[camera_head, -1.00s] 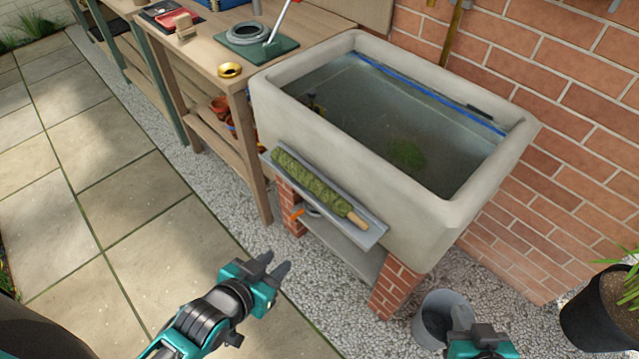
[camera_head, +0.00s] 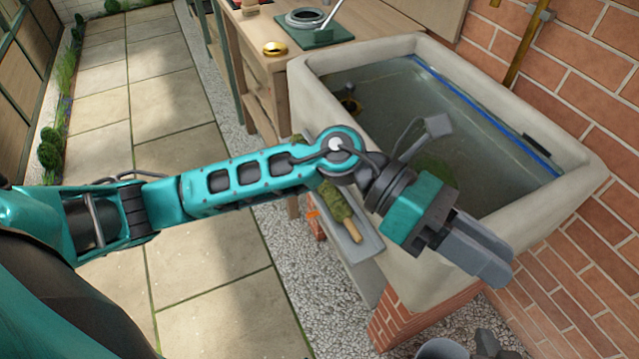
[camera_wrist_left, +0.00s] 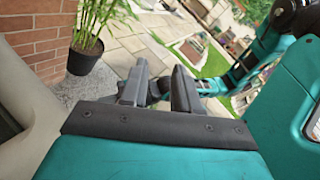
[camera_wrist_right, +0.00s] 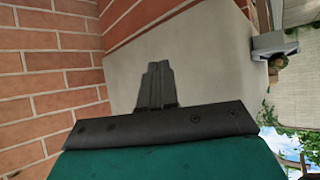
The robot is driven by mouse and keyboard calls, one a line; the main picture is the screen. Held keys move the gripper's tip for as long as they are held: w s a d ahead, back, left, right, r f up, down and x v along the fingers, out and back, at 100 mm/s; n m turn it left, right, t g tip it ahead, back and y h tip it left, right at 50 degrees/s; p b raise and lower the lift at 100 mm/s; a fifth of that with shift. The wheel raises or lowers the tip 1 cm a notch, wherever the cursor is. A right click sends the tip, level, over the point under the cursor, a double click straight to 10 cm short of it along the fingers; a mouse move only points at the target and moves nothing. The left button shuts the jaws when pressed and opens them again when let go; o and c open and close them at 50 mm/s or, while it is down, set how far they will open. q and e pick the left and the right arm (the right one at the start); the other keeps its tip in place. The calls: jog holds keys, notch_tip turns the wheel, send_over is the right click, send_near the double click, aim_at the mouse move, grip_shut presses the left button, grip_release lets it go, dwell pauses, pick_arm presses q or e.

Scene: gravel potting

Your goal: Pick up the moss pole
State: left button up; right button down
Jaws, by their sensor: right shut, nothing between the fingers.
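The moss pole (camera_head: 338,201) is green with a bare wooden end and lies on a narrow grey tray (camera_head: 371,244) along the front of the stone trough. My left arm crosses in front of it and hides its middle part. My left gripper (camera_head: 492,262) is past the pole's wooden end, to the right, in front of the trough's wall. It is apart from the pole, and its fingers stand open and empty in the left wrist view (camera_wrist_left: 158,88). My right gripper (camera_head: 487,345) shows partly at the bottom edge. Its fingers are together and empty in the right wrist view (camera_wrist_right: 157,84).
The water-filled trough (camera_head: 590,165) stands against a brick wall (camera_head: 590,70), on brick piers (camera_head: 405,318). Paving at left is clear.

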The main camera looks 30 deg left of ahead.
pick_arm(q)
notch_tip(320, 180, down, 5)
jog(key=a+m+y, duration=0.2)
jog(key=m+y, duration=0.2)
jog(key=m+t+y+b, duration=0.4)
jog(key=m+t+y, duration=0.15)
jog(key=y, duration=0.55)
send_over(353, 229)
jog(key=shift+m+g, duration=0.25)
jog(key=shift+g, duration=0.1)
jog(key=f, duration=1.2)
jog(key=shift+s+a+f, duration=0.2)
jog(key=shift+s+f, duration=0.05)
jog(key=shift+w+d+f+b, duration=0.15)
jog(key=shift+f+b, duration=0.2)
jog(key=shift+f, duration=1.15)
jog(key=shift+w+d+f+b, duration=0.1)
jog(key=shift+f+b, duration=0.25)
jog(key=shift+f, duration=1.15)
pick_arm(e)
jog(key=f, duration=0.3)
jog(key=a+f, duration=0.1)
jog(key=shift+w+a+f, duration=0.1)
jog(key=shift+w+f, duration=0.05)
jog(key=shift+w, duration=0.15)
pick_arm(q)
jog(key=shift+c, duration=0.3)
jog(key=shift+r, duration=0.1)
grip_shut()
